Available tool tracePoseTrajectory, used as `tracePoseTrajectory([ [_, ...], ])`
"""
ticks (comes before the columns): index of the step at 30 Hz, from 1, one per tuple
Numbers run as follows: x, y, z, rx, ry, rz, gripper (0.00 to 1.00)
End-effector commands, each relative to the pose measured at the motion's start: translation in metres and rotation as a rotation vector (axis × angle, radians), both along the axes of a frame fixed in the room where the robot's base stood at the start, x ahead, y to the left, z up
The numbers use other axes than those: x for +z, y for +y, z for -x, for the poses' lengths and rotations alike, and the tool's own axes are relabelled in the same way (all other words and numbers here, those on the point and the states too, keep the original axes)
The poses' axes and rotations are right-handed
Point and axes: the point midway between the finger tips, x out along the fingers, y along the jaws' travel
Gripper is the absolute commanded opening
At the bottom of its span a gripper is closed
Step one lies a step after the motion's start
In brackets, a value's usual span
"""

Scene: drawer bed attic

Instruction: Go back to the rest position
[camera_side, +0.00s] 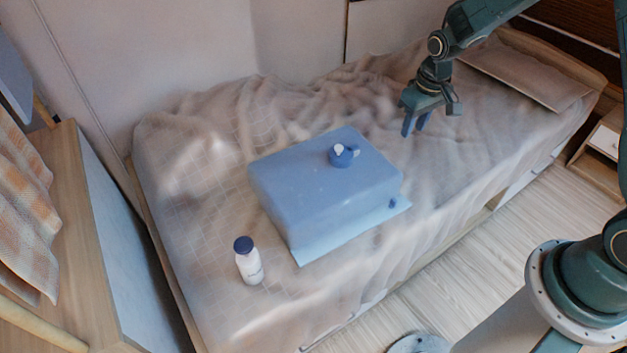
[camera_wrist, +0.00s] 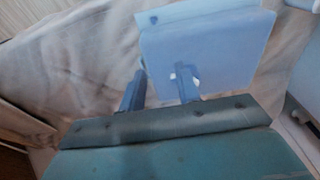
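My gripper (camera_side: 414,128) hangs in the air over the bed, to the right of the blue box, with its fingers pointing down. In the wrist view my gripper (camera_wrist: 160,88) shows its two fingers apart, with nothing held between them. The blue box (camera_side: 300,185) lies on the bed; it also shows in the wrist view (camera_wrist: 215,50). A small round blue object with a white part (camera_side: 341,157) stands on top of the box. In the wrist view it is partly hidden behind a finger.
A white bottle with a dark blue cap (camera_side: 249,264) stands on the rumpled blanket (camera_side: 200,215). A light blue flat piece (camera_side: 345,243) sticks out under the box. A pillow (camera_side: 525,75) lies at the bed's far right. A wooden cabinet (camera_side: 75,220) stands at left.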

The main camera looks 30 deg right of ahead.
Motion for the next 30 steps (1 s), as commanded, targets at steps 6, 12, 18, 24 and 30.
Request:
tracePoseTrajectory([
  [6, 0.056, 0.010, 0.019, 0.007, -0.053, 0.005, 0.33],
  [12, 0.099, 0.019, 0.042, 0.012, -0.097, 0.007, 0.33],
  [18, 0.136, 0.028, 0.070, 0.016, -0.139, 0.009, 0.33],
  [24, 0.167, 0.036, 0.101, 0.022, -0.184, 0.009, 0.33],
  [30, 0.191, 0.043, 0.135, 0.028, -0.227, 0.009, 0.33],
])
